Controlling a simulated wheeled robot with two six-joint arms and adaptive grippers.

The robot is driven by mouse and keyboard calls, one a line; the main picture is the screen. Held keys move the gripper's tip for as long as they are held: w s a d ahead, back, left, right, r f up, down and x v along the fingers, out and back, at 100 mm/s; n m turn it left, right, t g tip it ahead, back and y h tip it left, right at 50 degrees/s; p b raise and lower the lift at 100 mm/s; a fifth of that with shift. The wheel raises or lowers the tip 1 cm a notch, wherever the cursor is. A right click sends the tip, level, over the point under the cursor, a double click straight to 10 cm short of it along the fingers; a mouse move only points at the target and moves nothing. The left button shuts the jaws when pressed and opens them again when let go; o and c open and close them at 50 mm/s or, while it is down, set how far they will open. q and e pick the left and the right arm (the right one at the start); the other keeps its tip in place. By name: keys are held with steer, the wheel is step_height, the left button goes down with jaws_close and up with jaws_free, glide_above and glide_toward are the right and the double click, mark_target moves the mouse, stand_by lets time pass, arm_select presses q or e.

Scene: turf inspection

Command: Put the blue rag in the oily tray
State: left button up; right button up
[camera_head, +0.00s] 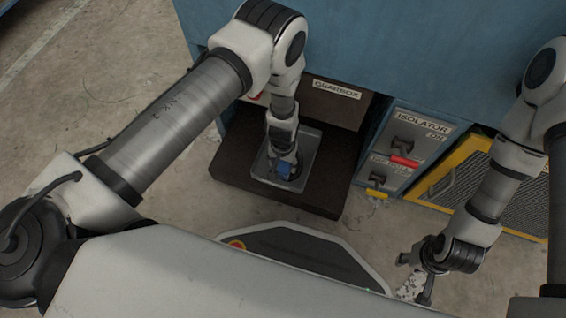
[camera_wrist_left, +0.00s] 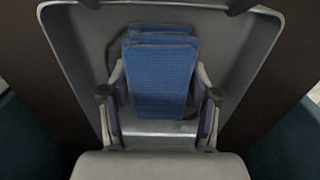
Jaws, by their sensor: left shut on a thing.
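The blue rag (camera_wrist_left: 160,75) is a folded textured cloth between the fingers of my left gripper (camera_wrist_left: 160,100), which is shut on it. In the head view the rag (camera_head: 284,170) shows as a small blue patch at the fingertips of my left gripper (camera_head: 283,168). The grey metal tray (camera_head: 305,148) lies right below them, and the gripper and rag are over its inside. I cannot tell whether the rag touches the tray floor. The tray rim also shows in the left wrist view (camera_wrist_left: 262,60).
The tray sits on a dark brown base (camera_head: 322,195) below the gearbox (camera_head: 335,105). To the right stand an isolator panel (camera_head: 400,150) with red and yellow handles and a yellow-framed mesh guard (camera_head: 455,170). A blue wall (camera_head: 420,50) rises behind. Bare concrete floor lies at left.

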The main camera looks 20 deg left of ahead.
arm_select(q)
steer(key=o, duration=1.3)
steer(key=shift+f, duration=0.1)
steer(key=shift+o, duration=0.2)
step_height(320, 180, up, 12)
steer(key=p, duration=1.2)
steer(key=shift+r, duration=0.2)
steer(key=s+a+r, duration=0.2)
steer(key=s+a, duration=0.7)
steer(key=s+a+r, duration=0.2)
steer(key=s+r, duration=0.5)
steer(key=s, duration=0.4)
steer(key=shift+s+a+r+n, duration=0.3)
steer(key=shift+s+r+n, duration=0.05)
steer(key=shift+n, duration=0.05)
